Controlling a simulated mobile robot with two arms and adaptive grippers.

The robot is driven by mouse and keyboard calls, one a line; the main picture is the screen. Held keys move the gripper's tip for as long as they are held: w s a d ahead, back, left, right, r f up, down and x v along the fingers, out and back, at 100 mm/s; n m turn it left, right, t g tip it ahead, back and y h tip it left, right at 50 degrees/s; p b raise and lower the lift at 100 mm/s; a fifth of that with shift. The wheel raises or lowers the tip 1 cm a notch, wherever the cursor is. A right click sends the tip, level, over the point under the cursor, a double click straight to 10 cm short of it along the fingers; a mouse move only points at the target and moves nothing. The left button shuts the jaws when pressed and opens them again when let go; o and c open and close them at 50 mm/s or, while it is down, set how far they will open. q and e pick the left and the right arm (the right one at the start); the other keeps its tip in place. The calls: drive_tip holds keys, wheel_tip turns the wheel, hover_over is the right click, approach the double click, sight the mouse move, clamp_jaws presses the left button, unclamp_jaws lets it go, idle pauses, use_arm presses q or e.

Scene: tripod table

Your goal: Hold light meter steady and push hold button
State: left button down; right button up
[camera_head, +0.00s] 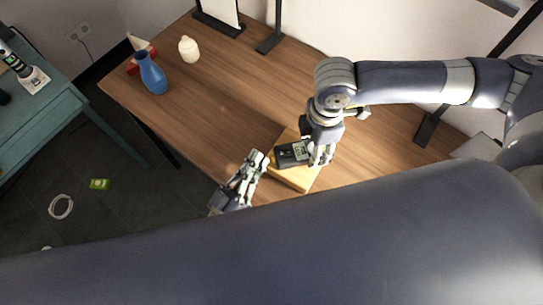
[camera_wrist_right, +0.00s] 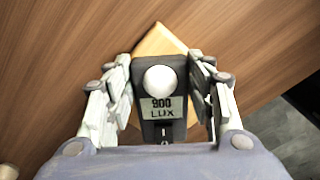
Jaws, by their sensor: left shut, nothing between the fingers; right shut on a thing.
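The light meter (camera_head: 288,157) is a dark box with a pale display. It lies on or just above a yellow wooden block (camera_head: 297,183) on the table. In the right wrist view the meter (camera_wrist_right: 162,125) shows a white dome and a display reading "900 LUX". My right gripper (camera_head: 318,157) is shut on the meter, with its fingers (camera_wrist_right: 163,85) on both sides. My left gripper (camera_head: 259,161) is shut and empty, just left of the meter in the head view. I cannot make out the hold button.
The brown table (camera_head: 215,95) is clear left of the block. A blue vase (camera_head: 151,75), a cream jar (camera_head: 188,49) and a red object (camera_head: 133,66) stand at its far left. Dark stands (camera_head: 271,40) are at the back. A teal table (camera_head: 60,115) is at far left.

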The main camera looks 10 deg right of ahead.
use_arm(q)
drive_tip(key=shift+s+d+r, duration=0.15)
drive_tip(key=shift+s+d, duration=0.05)
drive_tip(key=shift+d, duration=0.4)
idle(1.1)
drive_tip(key=shift+a, duration=0.25)
drive_tip(key=shift+w+a, duration=0.2)
drive_tip(key=shift+a, duration=2.3)
drive_tip(key=a, duration=0.5)
drive_tip(key=shift+a, duration=0.2)
drive_tip(key=shift+d, duration=0.15)
drive_tip(key=shift+d, duration=4.4)
